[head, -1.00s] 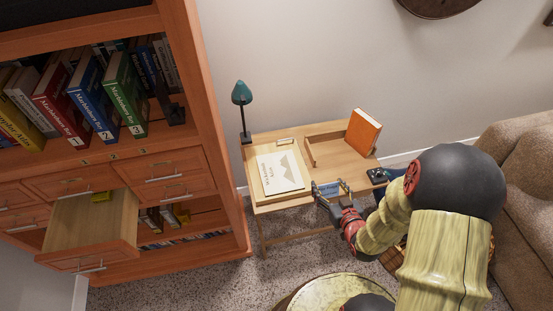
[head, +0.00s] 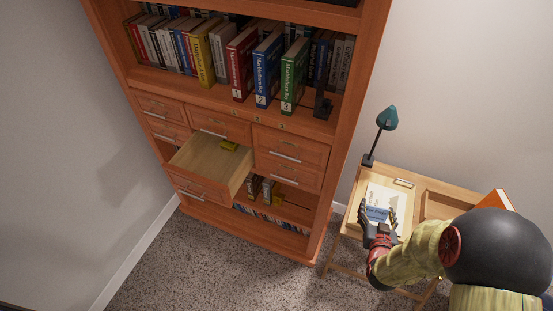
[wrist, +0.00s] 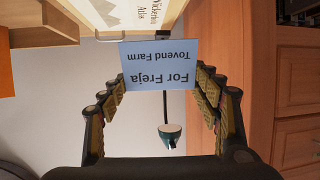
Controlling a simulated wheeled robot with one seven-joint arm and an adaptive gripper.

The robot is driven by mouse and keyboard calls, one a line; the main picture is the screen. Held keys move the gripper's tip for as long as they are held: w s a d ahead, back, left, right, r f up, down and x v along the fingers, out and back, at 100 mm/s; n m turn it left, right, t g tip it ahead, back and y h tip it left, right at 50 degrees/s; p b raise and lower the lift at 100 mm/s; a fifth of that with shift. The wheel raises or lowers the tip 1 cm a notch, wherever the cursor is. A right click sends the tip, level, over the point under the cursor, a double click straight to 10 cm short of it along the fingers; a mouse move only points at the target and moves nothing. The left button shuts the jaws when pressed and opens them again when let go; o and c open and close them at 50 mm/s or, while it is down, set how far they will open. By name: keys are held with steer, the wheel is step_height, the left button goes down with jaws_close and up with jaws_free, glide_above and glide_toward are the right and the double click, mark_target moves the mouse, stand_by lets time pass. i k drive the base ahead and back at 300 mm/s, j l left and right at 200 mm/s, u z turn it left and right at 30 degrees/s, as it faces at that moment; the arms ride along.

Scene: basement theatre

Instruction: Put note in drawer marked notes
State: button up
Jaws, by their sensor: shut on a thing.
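The note is a blue card (wrist: 160,65) with dark writing that reads "For Freja" and "Tovend Farm", upside down in the wrist view. My gripper (head: 378,218) is shut on it, one finger at each side edge. In the head view the note (head: 376,214) shows between the fingers, in front of the small desk. An open drawer (head: 240,177) sticks out of the wooden bookcase, left of my gripper and well apart from it. A small yellow thing (head: 229,146) lies at its back. No label on the drawer is readable.
The bookcase (head: 347,110) has several closed drawers (head: 289,157) around the open one and books above. The desk (head: 356,204) bears a teal lamp (head: 387,118), a paper sheet (head: 382,195) and an orange book (head: 497,200). Carpet (head: 250,270) in front of the bookcase is clear.

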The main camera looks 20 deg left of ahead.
mark_target(213, 173)
steer(key=u, duration=1.9)
